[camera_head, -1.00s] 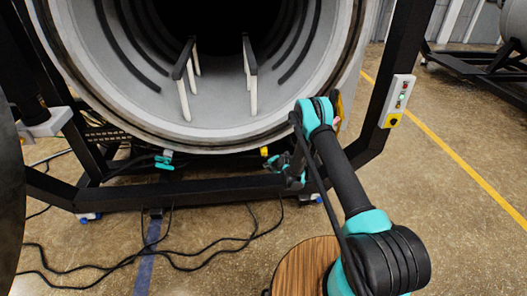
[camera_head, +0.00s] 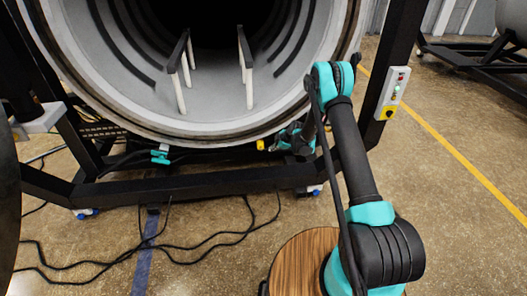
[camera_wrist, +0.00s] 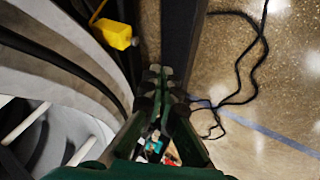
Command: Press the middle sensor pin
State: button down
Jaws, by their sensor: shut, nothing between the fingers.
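No part that I can surely name as the middle sensor pin shows. A yellow block (camera_head: 261,145) sits under the furnace's front rim in the head view. A yellow block (camera_wrist: 116,33) with a yellow stem also shows at upper left in the wrist view. My gripper (camera_head: 283,146) is just right of the block below the rim, small and partly hidden by my arm. In the wrist view my gripper (camera_wrist: 161,80) is shut and empty, its fingertips beside a dark frame bar, apart from the yellow block. A teal fitting (camera_wrist: 153,147) shows between the finger links.
The furnace's round rim (camera_head: 200,139) is above a black frame beam (camera_head: 170,187). A teal valve (camera_head: 160,156) hangs at left. A control box (camera_head: 394,92) is on the right post. Black cables (camera_head: 120,255) lie on the floor. Open floor (camera_head: 455,220) is at right.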

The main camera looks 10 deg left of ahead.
aim_at(261, 149)
jog(key=shift+f, duration=0.1)
jog(key=w+a+f, duration=0.6)
jog(key=w+f, duration=0.1)
jog(key=f, duration=0.1)
jog(key=shift+w, duration=0.2)
dwell(0.3)
jog(key=shift+r, duration=0.1)
